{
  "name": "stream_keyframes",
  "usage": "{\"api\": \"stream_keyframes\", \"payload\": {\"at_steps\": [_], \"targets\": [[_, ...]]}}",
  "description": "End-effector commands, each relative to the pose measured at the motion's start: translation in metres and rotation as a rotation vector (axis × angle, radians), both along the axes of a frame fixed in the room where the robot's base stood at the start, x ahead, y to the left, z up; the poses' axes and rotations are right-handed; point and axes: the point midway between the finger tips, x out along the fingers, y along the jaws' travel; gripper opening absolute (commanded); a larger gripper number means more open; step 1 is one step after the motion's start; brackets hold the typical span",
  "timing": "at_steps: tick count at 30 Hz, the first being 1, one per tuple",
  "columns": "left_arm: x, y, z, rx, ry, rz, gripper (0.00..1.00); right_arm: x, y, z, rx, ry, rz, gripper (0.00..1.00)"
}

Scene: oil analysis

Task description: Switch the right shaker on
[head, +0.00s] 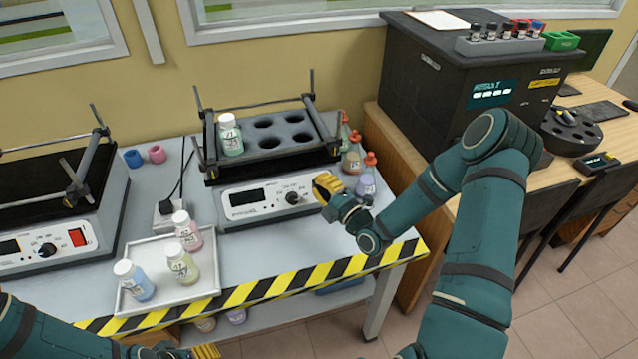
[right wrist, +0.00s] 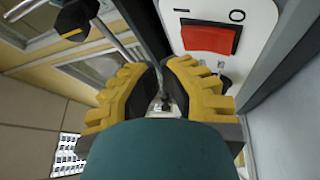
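In the right wrist view the red rocker switch (right wrist: 210,38), marked I and O, lies just beyond the fingers (right wrist: 161,70). My left gripper (head: 206,351) is partly cut off at the bottom edge.
The left shaker (head: 45,225) has its own red switch (head: 78,237). A white tray (head: 160,250) with several bottles lies in front. Red-capped bottles (head: 366,178) stand close right of the right shaker. A black analyser (head: 450,90) stands further right.

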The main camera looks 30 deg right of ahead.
Motion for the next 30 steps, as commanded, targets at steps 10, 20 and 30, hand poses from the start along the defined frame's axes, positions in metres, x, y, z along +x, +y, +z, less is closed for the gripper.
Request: {"api": "stream_keyframes", "payload": {"at_steps": [10,20,30], "targets": [[0.000,0.000,-0.001,0.000,0.000,0.000,0.62,0.007,-0.002,-0.003,0.000,0.000,0.000,0.00],[0.000,0.000,-0.001,0.000,0.000,0.000,0.62,0.008,-0.002,-0.003,0.000,0.000,0.000,0.00],[0.000,0.000,-0.001,0.000,0.000,0.000,0.62,0.010,-0.002,-0.004,0.000,0.000,0.000,0.00]]}}
